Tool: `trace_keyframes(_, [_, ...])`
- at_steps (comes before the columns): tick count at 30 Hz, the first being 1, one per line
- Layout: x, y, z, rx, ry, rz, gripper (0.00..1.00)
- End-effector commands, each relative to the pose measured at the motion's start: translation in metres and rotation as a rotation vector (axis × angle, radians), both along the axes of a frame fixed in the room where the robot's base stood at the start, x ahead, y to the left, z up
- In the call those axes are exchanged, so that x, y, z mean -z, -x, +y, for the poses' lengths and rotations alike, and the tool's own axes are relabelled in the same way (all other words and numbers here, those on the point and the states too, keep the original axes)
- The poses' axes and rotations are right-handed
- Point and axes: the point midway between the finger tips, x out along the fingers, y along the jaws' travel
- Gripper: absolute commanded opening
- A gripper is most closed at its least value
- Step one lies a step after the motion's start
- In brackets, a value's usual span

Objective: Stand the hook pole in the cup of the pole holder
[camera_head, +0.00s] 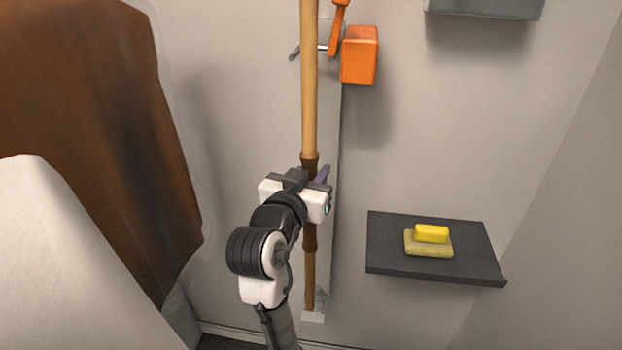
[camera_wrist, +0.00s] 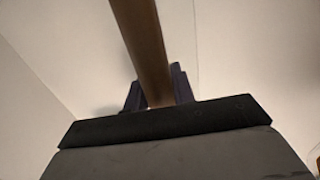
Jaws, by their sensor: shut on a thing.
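The hook pole (camera_head: 309,95) is a long light-wood pole with dark brown bands around its grip. It stands nearly upright, and its top runs out of the head view. My gripper (camera_head: 318,176) is shut on its middle, at the brown section. In the wrist view the pole (camera_wrist: 143,40) rises between the two dark fingers of my gripper (camera_wrist: 158,90). The pole's lower end is near a small pale fitting (camera_head: 314,316) low on a grey wall strip, which looks like the holder's cup. I cannot tell whether the end is inside it.
An orange box (camera_head: 359,56) with an orange lever is on the wall right of the pole. A dark shelf (camera_head: 385,258) with a yellow block (camera_head: 431,233) is at lower right. Brown (camera_head: 90,110) and white (camera_head: 60,260) garments hang at left. A grey box (camera_head: 485,8) is at upper right.

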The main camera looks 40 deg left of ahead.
Motion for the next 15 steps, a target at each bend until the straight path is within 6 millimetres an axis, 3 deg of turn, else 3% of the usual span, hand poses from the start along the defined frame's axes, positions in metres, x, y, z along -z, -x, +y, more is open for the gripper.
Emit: trace_keyframes(15, [0.001, -0.032, 0.018, 0.001, 0.000, -0.001, 0.00])
